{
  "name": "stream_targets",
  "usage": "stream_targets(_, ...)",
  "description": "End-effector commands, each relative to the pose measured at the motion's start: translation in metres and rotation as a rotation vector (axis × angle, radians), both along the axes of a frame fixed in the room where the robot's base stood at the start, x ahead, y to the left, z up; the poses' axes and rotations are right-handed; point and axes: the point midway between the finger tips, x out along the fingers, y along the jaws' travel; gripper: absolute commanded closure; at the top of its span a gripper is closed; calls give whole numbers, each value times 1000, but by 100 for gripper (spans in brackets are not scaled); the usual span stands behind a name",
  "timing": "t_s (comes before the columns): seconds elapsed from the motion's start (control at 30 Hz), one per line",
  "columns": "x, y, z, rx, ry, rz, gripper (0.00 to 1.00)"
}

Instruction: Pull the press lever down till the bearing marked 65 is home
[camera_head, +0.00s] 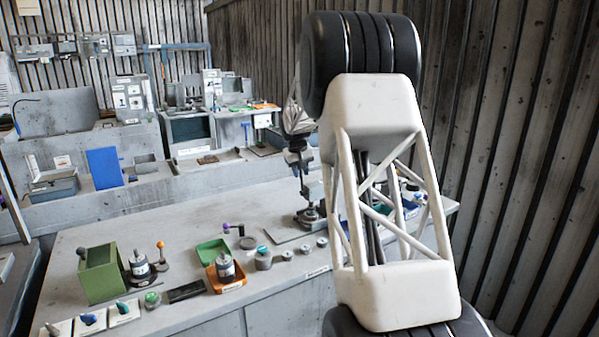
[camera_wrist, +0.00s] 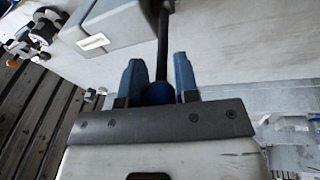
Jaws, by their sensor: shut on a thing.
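In the wrist view the press lever is a dark rod (camera_wrist: 163,45) ending in a blue ball knob (camera_wrist: 159,93). My gripper (camera_wrist: 158,68) is shut on this knob, with one blue finger on each side. In the head view a dark grey press (camera_head: 309,205) stands on the bench, partly behind my arm. The gripper and lever knob cannot be made out clearly there. No bearing marked 65 can be read in either view, so I cannot tell how it sits in the press.
The grey bench (camera_head: 170,225) holds a green box (camera_head: 100,274), an orange tray (camera_head: 238,285), a green tray (camera_head: 211,249), a dark pad (camera_head: 186,291) and several small round parts left of the press. A ribbed wall (camera_head: 510,120) closes the right side.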

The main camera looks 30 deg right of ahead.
Motion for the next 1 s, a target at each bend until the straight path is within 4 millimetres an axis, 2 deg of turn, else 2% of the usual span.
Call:
stream_targets(0.7,-32,0,3,0,-367,-2,100)
stream_targets(1.0,-42,0,0,0,-380,-1,100)
